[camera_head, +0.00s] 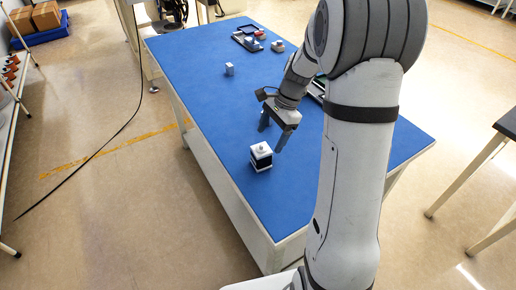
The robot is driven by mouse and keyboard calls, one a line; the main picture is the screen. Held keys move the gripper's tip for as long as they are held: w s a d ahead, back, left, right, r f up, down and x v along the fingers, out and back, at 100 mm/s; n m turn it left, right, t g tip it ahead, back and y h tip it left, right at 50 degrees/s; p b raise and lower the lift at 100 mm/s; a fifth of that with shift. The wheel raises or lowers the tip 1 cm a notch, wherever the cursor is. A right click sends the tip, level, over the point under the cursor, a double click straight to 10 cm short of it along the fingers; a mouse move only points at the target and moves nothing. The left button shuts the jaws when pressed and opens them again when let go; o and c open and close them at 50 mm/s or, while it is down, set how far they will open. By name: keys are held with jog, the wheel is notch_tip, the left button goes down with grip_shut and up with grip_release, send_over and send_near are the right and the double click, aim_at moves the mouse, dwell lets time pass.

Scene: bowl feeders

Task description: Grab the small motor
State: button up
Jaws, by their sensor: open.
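A small motor (261,157), a black and white cube-like block with a short shaft on top, stands upright on the blue table top (200,75) near its left front edge. My gripper (270,139) is open, its two fingers spread and pointing down, above and just behind the motor in the picture. The fingers look empty. The right finger appears close to the motor's upper right side; I cannot tell whether they touch.
A small white block (229,69) stands farther back. A dark tray (247,41) with parts and some small items lie at the far end. A green-edged object is partly hidden behind my arm. The table's left side is mostly clear.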

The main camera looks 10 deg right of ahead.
aim_at(264, 148)
jog(key=shift+w+d+f+m, duration=0.15)
jog(key=shift+w+f+m, duration=0.4)
jog(key=shift+f, duration=0.3)
jog(key=x, duration=0.7)
jog(key=shift+s+a+f, duration=0.1)
jog(key=shift+a+f, duration=0.1)
jog(key=shift+a, duration=0.15)
jog(key=shift+c, duration=0.4)
jog(key=shift+r, duration=0.1)
jog(key=c, duration=1.5)
